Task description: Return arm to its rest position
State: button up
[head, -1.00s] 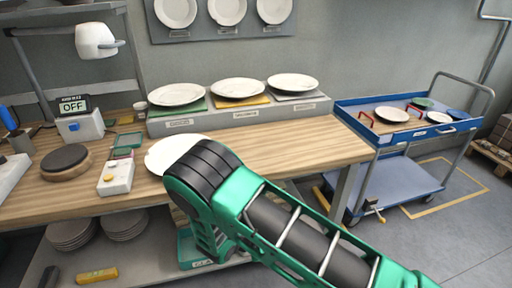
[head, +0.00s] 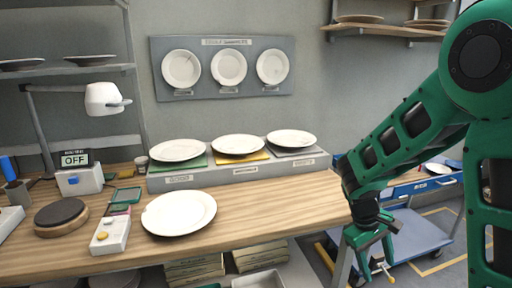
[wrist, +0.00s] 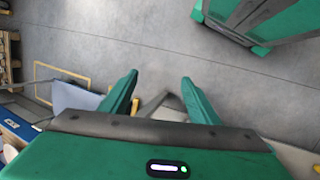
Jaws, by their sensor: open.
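My green arm reaches in from the right of the head view and bends down to my gripper (head: 366,264). My gripper hangs pointing down, off the right end of the wooden workbench (head: 280,215) and in front of the blue cart (head: 415,225). In the wrist view my gripper (wrist: 161,98) has its two green fingers spread apart with nothing between them, over grey floor. A white plate (head: 179,213) lies on the bench, well left of my gripper.
Three white plates sit on a labelled stand with green (head: 178,151), yellow (head: 238,145) and grey (head: 291,139) pads. A lamp (head: 104,98), an "OFF" box (head: 80,180) and a dark round pad (head: 61,214) are at left. Open floor (wrist: 230,80) shows below my gripper.

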jog(key=s+d+r+m+y, duration=0.2)
jog(key=s+r+m, duration=0.3)
jog(key=s, duration=0.6)
jog(key=s+d+r+m+t+y, duration=0.1)
jog(key=s+d+r+m, duration=0.4)
jog(key=s, duration=0.7)
jog(key=shift+d+r+y, duration=0.2)
jog(key=shift+r+y, duration=0.4)
jog(key=shift+y, duration=0.1)
jog(key=shift+w+f, duration=0.25)
jog(key=shift+w, duration=0.3)
